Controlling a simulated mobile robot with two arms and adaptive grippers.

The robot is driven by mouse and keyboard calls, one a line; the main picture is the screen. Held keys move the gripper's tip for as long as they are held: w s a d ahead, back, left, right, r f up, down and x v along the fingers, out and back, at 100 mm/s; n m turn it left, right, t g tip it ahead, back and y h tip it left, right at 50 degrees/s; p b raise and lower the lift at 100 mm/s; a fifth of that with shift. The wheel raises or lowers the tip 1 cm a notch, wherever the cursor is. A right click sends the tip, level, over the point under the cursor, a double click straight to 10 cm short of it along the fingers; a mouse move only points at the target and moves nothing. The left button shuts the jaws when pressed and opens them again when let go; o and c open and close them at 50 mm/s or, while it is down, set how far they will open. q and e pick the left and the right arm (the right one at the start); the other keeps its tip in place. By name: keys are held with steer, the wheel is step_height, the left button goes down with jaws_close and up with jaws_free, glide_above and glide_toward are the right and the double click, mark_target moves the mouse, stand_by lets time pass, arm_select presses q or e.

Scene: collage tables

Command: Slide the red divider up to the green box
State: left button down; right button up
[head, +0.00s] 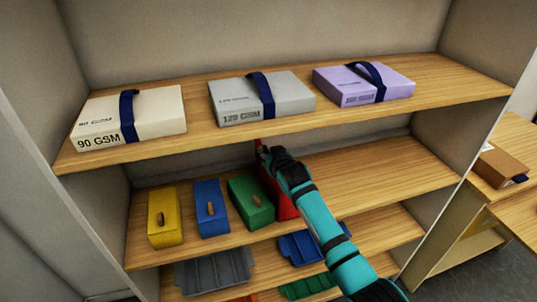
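The red divider (284,206) stands on the middle shelf, just right of the green box (244,208). Most of it is hidden behind my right arm and gripper, so I cannot tell whether the two touch. The green box has a small wooden handle on its front. My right gripper (266,153) reaches in under the upper shelf, at the upper part of the divider. Its fingers are dark and small here, and I cannot see whether they are open or shut. My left gripper is not in view.
Blue (210,218) and yellow (164,228) boxes stand left of the green one. The upper shelf (200,134) with paper packs overhangs closely. The middle shelf (385,180) is bare to the right. Grey (214,272) and blue (300,246) trays lie below.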

steer(key=shift+o, duration=1.3)
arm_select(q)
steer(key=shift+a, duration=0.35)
arm_select(e)
steer(key=v, duration=1.2)
